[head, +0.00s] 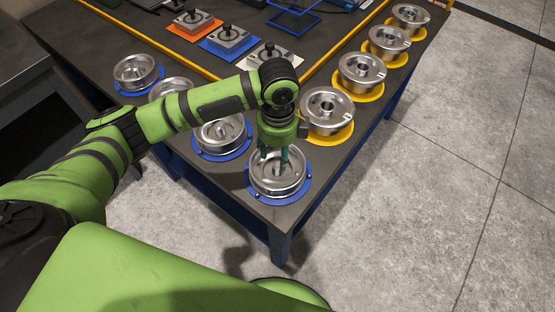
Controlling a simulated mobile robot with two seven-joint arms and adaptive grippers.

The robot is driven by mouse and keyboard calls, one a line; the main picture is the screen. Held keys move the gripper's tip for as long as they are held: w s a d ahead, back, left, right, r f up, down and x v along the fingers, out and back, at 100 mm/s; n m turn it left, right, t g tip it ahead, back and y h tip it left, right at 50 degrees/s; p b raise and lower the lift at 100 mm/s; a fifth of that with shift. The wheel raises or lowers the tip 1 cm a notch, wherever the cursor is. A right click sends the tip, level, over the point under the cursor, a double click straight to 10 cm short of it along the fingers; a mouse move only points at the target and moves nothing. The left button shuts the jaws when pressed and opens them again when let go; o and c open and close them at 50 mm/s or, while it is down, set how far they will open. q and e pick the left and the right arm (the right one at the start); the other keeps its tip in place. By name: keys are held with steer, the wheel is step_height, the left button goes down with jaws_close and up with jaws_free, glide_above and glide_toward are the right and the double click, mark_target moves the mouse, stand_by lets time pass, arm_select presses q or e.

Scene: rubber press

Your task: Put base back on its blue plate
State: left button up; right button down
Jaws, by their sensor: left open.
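A round silver base (282,186), open at the top with a post inside, sits on a blue plate (307,188) at the table's near corner. My left gripper (275,158) points down over this base, with its fingertips at or inside the opening. It is open. I cannot tell whether the fingers touch the base. More silver bases sit on blue plates along the left edge, one at the far left (136,72) and one nearer (221,131). My arm partly hides another base (170,88) between them. My right gripper does not show.
Orange, blue and white square plates with black-knobbed blocks lie farther back, including the orange one (194,27). Yellow strips border the middle. Floor is open at right.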

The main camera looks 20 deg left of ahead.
mark_target(278, 164)
arm_select(q)
step_height(278, 164, up, 7)
steer(key=shift+r, duration=0.2)
stand_by(0.6)
